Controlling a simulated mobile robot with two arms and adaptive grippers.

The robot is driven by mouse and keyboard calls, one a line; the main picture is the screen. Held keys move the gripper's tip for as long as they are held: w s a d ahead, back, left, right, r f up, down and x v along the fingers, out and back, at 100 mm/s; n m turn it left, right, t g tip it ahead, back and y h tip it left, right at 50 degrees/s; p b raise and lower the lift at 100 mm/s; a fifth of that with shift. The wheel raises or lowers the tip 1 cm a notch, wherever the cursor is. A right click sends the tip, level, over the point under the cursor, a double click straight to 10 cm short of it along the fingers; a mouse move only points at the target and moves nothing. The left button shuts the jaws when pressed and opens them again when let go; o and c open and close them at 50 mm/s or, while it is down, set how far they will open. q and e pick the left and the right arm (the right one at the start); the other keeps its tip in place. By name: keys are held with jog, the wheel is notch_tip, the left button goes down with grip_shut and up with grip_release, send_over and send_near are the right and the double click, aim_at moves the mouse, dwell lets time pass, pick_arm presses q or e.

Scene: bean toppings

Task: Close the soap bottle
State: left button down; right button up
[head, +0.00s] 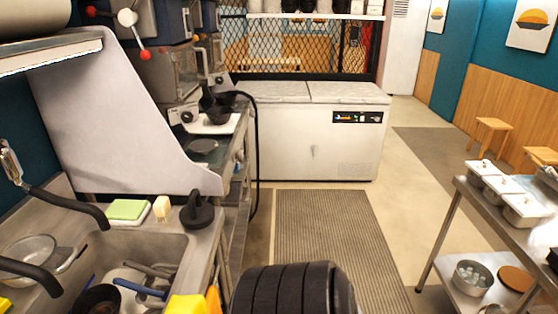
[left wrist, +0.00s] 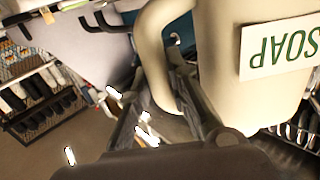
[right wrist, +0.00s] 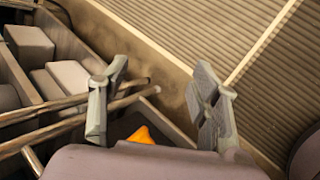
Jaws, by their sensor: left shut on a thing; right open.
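The soap bottle (left wrist: 225,60) is a large beige jug with a loop handle and a white label reading SOAP. It fills the right of the left wrist view, with the lettering upside down. My left gripper (left wrist: 158,88) is shut on its handle, with the fingers on either side of it. The bottle's mouth and cap are not visible, and I cannot make the bottle out in the head view. My right gripper (right wrist: 158,95) is open, with nothing between its fingertips. A small orange piece (right wrist: 141,136) shows lower down between its fingers; I cannot tell what it is.
The metal sink (head: 150,246) at the left holds dishes and utensils. A green sponge (head: 127,210) and black plug-like object (head: 197,211) lie on its rim. A yellow object (head: 188,305) is cut off below. A ribbed mat (head: 325,235) covers clear floor; a metal table (head: 475,200) stands right.

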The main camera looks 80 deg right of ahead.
jog(key=a+f+y, duration=0.2)
jog(key=a+f, duration=0.2)
jog(key=a, duration=1)
jog(key=a+f+m+y, duration=0.1)
jog(key=a+f, duration=0.3)
jog(key=a, duration=1)
jog(key=a+f+m+y, duration=0.1)
jog(key=a+f+y, duration=0.3)
jog(key=a, duration=1.1)
jog(key=shift+f+t, duration=0.2)
jog(key=shift+t, duration=0.2)
jog(key=shift+s, duration=0.1)
